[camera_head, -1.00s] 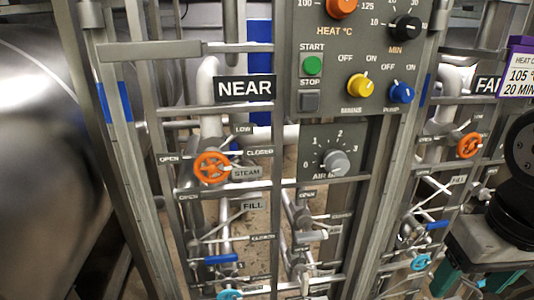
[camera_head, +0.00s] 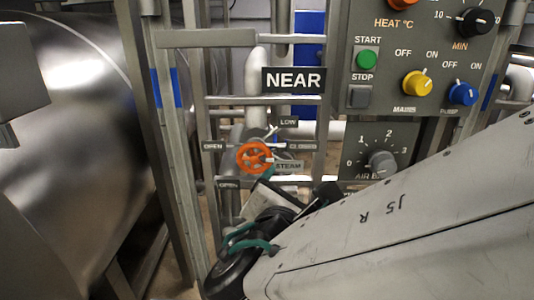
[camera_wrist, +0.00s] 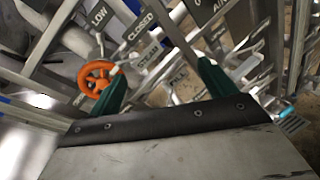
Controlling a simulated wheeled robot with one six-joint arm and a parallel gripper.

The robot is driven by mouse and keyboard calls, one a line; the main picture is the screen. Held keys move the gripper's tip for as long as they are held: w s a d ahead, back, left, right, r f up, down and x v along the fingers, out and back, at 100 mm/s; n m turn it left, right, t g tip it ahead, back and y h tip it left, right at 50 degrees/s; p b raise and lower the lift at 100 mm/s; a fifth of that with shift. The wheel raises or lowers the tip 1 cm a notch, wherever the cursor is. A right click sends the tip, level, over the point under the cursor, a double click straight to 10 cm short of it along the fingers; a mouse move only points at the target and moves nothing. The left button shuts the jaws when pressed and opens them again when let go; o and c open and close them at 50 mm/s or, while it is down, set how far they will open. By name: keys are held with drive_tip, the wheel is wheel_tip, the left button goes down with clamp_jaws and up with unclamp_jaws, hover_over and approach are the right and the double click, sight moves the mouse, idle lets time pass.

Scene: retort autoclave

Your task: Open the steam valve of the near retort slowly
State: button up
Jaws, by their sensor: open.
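The near retort's steam valve is an orange handwheel (camera_head: 254,157) on the pipe frame under the NEAR sign (camera_head: 293,80). A STEAM tag (camera_head: 288,166) sits at its right, and OPEN and CLOSED labels flank it. In the wrist view the orange handwheel (camera_wrist: 97,78) shows at the upper left, beyond the tip of the left green finger. My gripper (camera_wrist: 160,78) is open, its two green fingers apart with nothing held between them. In the head view my arm covers the lower right, and the fingers are mostly hidden near the wheel. I cannot tell whether a finger touches it.
A grey control panel (camera_head: 424,60) with coloured knobs and buttons stands at the upper right, above the air knob (camera_head: 381,163). A large steel vessel (camera_head: 85,90) fills the left. Frame bars and pipes crowd around the wheel.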

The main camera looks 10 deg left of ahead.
sight(255, 160)
drive_tip(key=a+n+y, duration=0.1)
drive_tip(key=a, duration=0.1)
drive_tip(key=a+r+n+t+y, duration=0.1)
drive_tip(key=a+n+y, duration=0.1)
drive_tip(key=s+a+r+n+y, duration=0.1)
drive_tip(key=a+n, duration=0.1)
drive_tip(key=shift+s+a+r+y, duration=0.1)
drive_tip(key=shift+a+r+y, duration=0.15)
drive_tip(key=shift+y, duration=0.05)
drive_tip(key=shift+w+a+r, duration=0.15)
drive_tip(key=shift+w+a, duration=0.05)
drive_tip(key=shift+w, duration=0.05)
drive_tip(key=x, duration=0.7)
drive_tip(key=shift+w+r, duration=0.1)
drive_tip(key=shift+r, duration=0.05)
drive_tip(key=c, duration=1)
